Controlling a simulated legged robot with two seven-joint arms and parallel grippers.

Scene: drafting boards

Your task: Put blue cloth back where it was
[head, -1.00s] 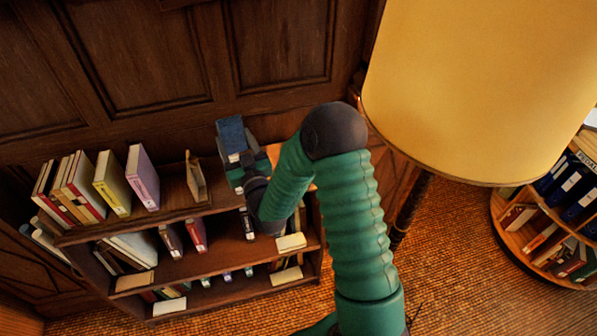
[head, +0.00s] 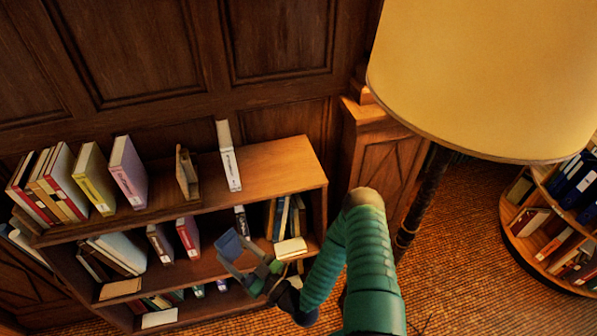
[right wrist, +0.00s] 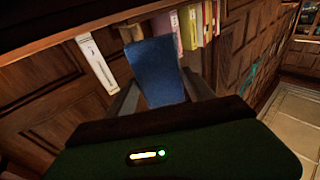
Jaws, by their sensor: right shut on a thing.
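The blue cloth (head: 231,246) is a small flat blue piece held up in front of the bookshelf. It also shows in the right wrist view (right wrist: 158,72), between the two dark fingers. My right gripper (head: 238,258) is shut on the blue cloth, in front of the shelf's middle level and below the top board. The cloth is apart from the top board in the head view; whether it touches the middle shelf I cannot tell. My left gripper is not in view.
The bookshelf top (head: 285,165) is bare at its right end. A white book (head: 229,160) stands there, with a wooden holder (head: 186,172) and several books to its left. A lamp with a yellow shade (head: 485,75) stands at the right, close to my arm.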

